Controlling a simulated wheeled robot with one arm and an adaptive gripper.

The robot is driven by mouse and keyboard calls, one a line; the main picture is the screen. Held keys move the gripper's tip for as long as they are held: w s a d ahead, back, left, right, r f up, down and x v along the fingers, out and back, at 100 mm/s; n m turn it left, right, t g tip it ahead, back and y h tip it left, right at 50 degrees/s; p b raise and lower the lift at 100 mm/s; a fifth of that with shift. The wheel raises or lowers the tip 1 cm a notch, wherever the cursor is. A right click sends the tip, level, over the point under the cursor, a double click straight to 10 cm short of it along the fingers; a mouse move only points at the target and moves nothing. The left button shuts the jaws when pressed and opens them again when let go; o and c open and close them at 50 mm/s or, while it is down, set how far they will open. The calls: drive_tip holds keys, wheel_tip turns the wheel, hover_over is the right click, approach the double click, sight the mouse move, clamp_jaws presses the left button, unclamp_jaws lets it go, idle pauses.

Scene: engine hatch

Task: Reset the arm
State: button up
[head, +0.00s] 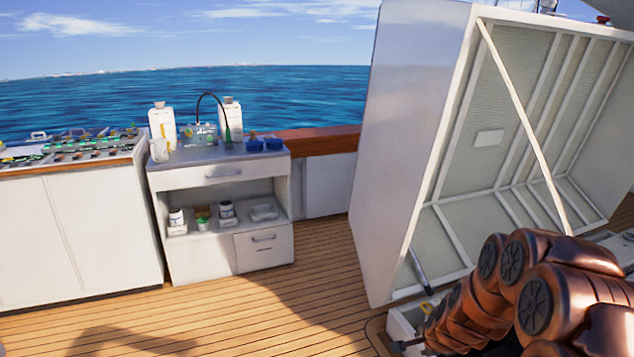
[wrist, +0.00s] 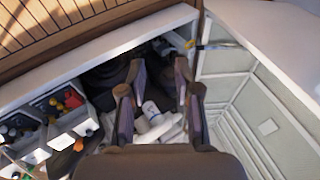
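My arm (head: 545,295) shows in the head view as thick copper-brown links at the lower right. It reaches down in front of the raised white engine hatch (head: 410,130), and its lower end goes out of the picture at the bottom. I cannot make out my gripper in the head view. In the wrist view my gripper (wrist: 160,75) points into the hatch opening. Its two dark fingers stand apart with nothing held between them. White and dark parts (wrist: 155,115) lie below and beyond the fingers, partly hidden by them.
A strut (head: 525,130) braces the hatch lid. White bins (wrist: 70,120) with coloured items line the opening's left side. A white cart (head: 220,215) with bottles and a tool-covered counter (head: 75,235) stand at left. The wooden deck (head: 260,310) between is clear.

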drive_tip(key=s+a+r+n+g+y+p, duration=0.1)
drive_tip(key=s+a+r+n+g+p, duration=0.1)
drive_tip(key=s+a+r+n+p, duration=0.45)
drive_tip(key=s+a+r+n+g+y+p, duration=0.1)
drive_tip(key=s+a+r+n+g, duration=0.15)
drive_tip(key=s+r, duration=0.8)
drive_tip(key=s+r+n+g+p, duration=0.2)
drive_tip(key=s+r+n+p, duration=0.1)
drive_tip(key=s+r, duration=0.5)
drive_tip(key=s+r+n+g+h+p, duration=0.1)
drive_tip(key=s+r+n+g+p, duration=0.1)
drive_tip(key=s+r+p, duration=0.3)
drive_tip(key=s+r+n, duration=0.1)
drive_tip(key=s+r, duration=0.3)
drive_tip(key=s, duration=0.6)
drive_tip(key=shift+p, duration=0.3)
drive_tip(key=shift+s, duration=0.1)
